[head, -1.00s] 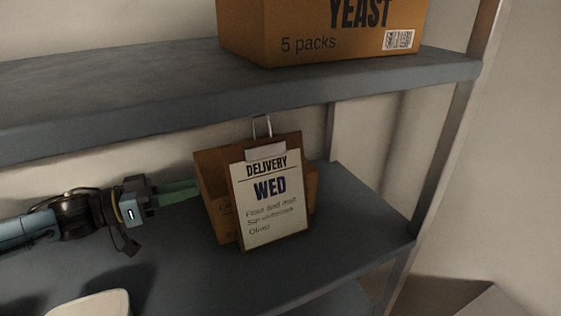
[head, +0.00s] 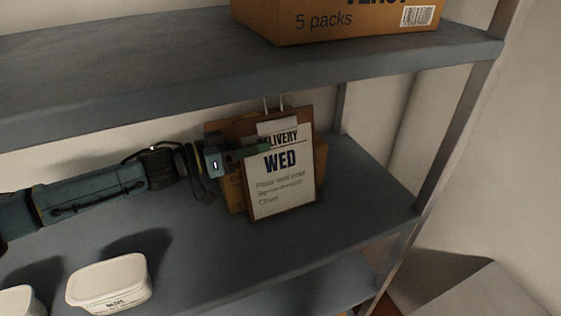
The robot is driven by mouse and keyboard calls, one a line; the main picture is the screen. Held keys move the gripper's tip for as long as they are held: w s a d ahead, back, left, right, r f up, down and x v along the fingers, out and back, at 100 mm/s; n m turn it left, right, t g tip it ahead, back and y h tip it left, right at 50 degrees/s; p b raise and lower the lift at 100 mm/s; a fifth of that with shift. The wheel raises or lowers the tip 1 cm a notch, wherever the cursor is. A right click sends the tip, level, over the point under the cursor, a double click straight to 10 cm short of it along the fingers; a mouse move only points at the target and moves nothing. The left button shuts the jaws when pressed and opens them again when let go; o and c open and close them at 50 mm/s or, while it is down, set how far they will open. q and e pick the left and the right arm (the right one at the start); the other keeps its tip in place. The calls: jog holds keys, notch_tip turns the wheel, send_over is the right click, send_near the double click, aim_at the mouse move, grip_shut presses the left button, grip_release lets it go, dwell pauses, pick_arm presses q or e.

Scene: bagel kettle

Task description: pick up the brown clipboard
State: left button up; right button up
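The brown clipboard (head: 283,187) is upright and slightly tilted below the upper shelf, with a white sheet reading "DELIVERY WED" and a pale clip at its top. Two thin white hook wires (head: 274,103) show just above it. My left gripper (head: 257,150) comes in from the left at the clipboard's upper left edge. A green finger overlaps the front of the sheet and covers the start of "DELIVERY". The other finger is not clear, so I cannot tell whether it grips the board. My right gripper is not in view.
A cardboard box (head: 233,190) stands close behind the clipboard on the lower shelf (head: 200,250). The upper shelf (head: 150,85) bears a yeast box (head: 330,22) and overhangs closely. White tubs (head: 110,284) sit at front left. A post (head: 455,130) bounds the right.

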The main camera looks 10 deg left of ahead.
pick_arm(q)
jog(key=shift+x, duration=0.9)
jog(key=shift+a, duration=0.1)
grip_shut()
dwell(0.6)
